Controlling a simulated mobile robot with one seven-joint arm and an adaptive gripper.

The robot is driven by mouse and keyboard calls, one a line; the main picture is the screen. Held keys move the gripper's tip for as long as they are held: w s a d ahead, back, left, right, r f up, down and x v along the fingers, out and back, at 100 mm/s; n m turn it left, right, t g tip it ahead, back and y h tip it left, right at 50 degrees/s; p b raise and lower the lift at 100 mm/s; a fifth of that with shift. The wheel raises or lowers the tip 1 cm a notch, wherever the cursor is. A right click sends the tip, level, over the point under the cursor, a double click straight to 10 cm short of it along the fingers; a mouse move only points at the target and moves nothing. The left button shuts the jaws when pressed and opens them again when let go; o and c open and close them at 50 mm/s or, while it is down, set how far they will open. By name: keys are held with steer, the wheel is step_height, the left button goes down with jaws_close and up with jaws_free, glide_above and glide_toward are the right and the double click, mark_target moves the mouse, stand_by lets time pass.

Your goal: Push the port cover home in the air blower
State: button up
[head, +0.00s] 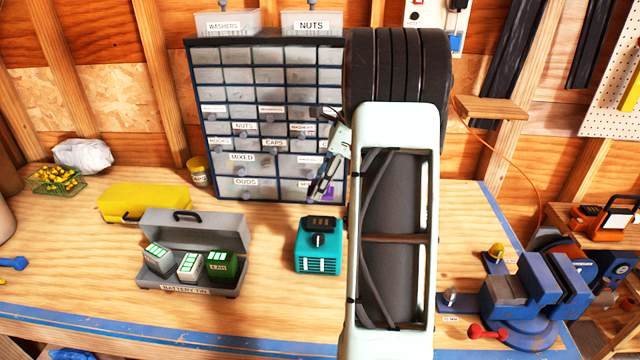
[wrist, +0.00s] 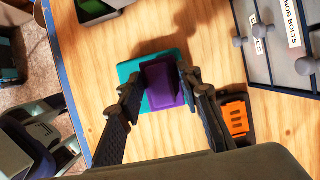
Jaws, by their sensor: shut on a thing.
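The teal air blower (head: 319,249) stands on the bench right of the battery tin, with a dark knob on its front and a dark top. In the wrist view its teal body (wrist: 128,74) shows beneath a purple block, which I take to be the port cover (wrist: 165,85). My gripper (wrist: 159,80) is shut on the purple cover, one finger on each side. In the head view my gripper (head: 318,188) is above and behind the blower, and a bit of purple shows beside it. The blower's port is hidden, and I cannot tell how far the cover is from it.
The grey battery tin (head: 188,289) holds several batteries. A yellow case (head: 143,202) lies behind it, and the drawer cabinet (head: 225,100) stands at the back. An orange and black object (wrist: 236,119) lies near the cabinet. A blue vise (head: 525,290) is at right.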

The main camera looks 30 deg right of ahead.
mark_target(315, 221)
steer(key=shift+f+b, duration=0.45)
steer(key=shift+f, duration=0.95)
step_height(315, 221, down, 5)
steer(key=b, duration=0.4)
steer(key=shift+r+p, duration=0.15)
steer(key=shift+p, duration=0.45)
steer(key=shift+f+b, duration=0.35)
steer(key=shift+f, duration=0.4)
steer(key=o, duration=1.2)
steer(key=shift+o, duration=0.2)
